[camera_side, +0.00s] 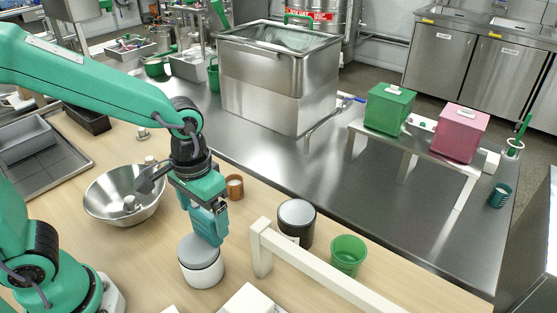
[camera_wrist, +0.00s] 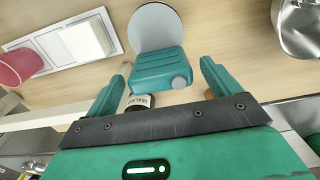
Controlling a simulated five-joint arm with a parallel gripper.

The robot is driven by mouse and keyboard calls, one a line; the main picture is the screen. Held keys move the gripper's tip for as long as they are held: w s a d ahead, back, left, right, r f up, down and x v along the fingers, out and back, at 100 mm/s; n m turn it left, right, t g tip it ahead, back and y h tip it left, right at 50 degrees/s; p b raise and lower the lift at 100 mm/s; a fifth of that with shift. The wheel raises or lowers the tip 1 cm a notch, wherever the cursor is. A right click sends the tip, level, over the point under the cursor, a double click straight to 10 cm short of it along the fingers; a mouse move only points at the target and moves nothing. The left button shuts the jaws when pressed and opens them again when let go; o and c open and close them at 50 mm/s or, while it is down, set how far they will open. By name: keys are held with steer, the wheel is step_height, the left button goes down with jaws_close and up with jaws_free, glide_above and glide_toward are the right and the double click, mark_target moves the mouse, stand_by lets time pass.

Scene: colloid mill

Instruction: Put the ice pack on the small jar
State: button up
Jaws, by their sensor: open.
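The teal ice pack (camera_wrist: 160,65), ridged with a round grey cap, is between the two spread fingers of my gripper (camera_wrist: 165,72), with a small gap on each side. In the side view my gripper (camera_side: 208,215) points down above the small jar (camera_side: 201,272), which is white with a grey lid. In the wrist view the pack overlaps the near part of the round lid (camera_wrist: 150,22). In the side view the teal of the fingers and pack merges and ends at the lid. Whether the pack's full underside touches the lid is hard to tell.
A dark jar (camera_side: 297,226), a green cup (camera_side: 348,254) and a white rail (camera_side: 320,272) stand to the right. A steel bowl (camera_side: 110,205) is to the left, and a small brown cup (camera_side: 235,187) is just behind my gripper.

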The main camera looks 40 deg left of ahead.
step_height(320, 180, up, 10)
steer(key=shift+f, duration=0.15)
stand_by(0.3)
steer(key=shift+a, duration=0.1)
stand_by(0.4)
steer(key=shift+s+a+t, duration=0.2)
steer(key=shift+a+t, duration=0.1)
steer(key=shift+a, duration=0.25)
steer(key=s+a+t, duration=0.4)
steer(key=a+t, duration=0.1)
steer(key=a, duration=0.4)
steer(key=shift+r, duration=0.35)
